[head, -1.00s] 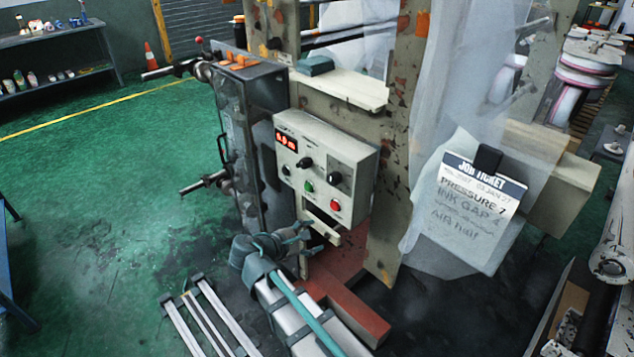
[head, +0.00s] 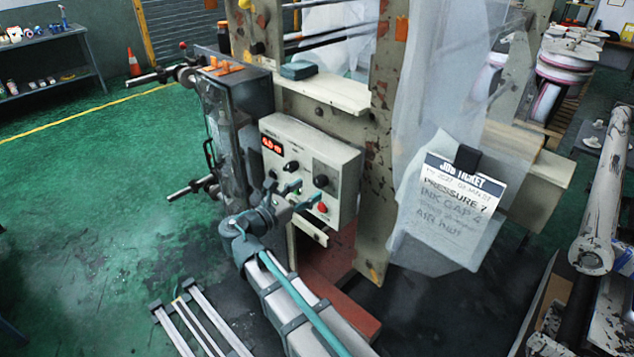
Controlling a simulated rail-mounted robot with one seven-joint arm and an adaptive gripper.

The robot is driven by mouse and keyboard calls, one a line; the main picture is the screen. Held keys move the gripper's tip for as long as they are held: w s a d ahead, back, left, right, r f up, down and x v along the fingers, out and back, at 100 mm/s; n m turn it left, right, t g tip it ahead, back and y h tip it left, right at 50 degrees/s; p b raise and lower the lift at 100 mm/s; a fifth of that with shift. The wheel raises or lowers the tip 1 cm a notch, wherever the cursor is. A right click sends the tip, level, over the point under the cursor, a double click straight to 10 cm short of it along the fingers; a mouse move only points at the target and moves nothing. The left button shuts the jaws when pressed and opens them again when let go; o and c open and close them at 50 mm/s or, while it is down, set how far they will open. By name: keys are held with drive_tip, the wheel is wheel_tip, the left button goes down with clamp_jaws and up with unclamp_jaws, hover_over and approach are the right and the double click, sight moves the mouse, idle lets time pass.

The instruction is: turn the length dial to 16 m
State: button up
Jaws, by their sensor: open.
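A pale control box (head: 345,168) is mounted on the machine frame. Its red display (head: 272,146) is lit, but the digits are too blurred to read surely. Labels are too small to tell which is the length dial. A green button (head: 296,190) and a red button (head: 322,208) lie lower. My gripper (head: 291,196) is open and empty, its fingers spread before the lower panel. It partly hides the lower left controls; contact cannot be told.
A pale ledge (head: 325,92) juts out above the box. A dark cabinet with protruding rods (head: 190,187) stands at left. A job ticket (head: 462,188) hangs on plastic sheeting at right, reading "Pressure 7". The green floor (head: 90,200) at left is mostly clear.

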sight(317, 184)
drive_tip(key=shift+p+x, duration=0.35)
drive_tip(key=shift+x, duration=1.9)
drive_tip(key=c, duration=1.1)
drive_tip(key=shift+c, duration=0.2)
